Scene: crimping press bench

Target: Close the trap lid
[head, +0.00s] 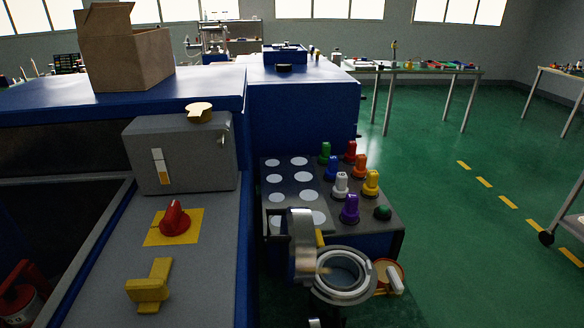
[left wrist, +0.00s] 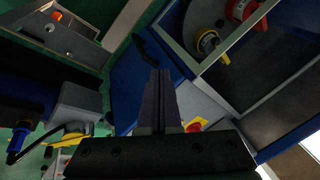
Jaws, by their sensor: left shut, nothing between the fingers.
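The round metal trap (head: 340,275) stands at the lower middle of the head view, beside the blue bench. Its mouth is uncovered. A curved grey metal piece (head: 300,240) stands upright at its left rim and appears to be the lid, raised. A tan disc with a pale lever (head: 388,277) is at its right side. My left gripper (left wrist: 160,75) shows in the left wrist view with its dark fingers together and empty. It is not visible in the head view, and I cannot tell its distance from the lid. My right gripper is in neither view.
A panel with several coloured knobs (head: 350,208) lies just behind the trap. A grey box (head: 180,155), a red rotary handle (head: 174,219) and a yellow handle (head: 150,287) are to the left. A cardboard box (head: 122,52) sits farther back. Green floor (head: 450,240) is open at right.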

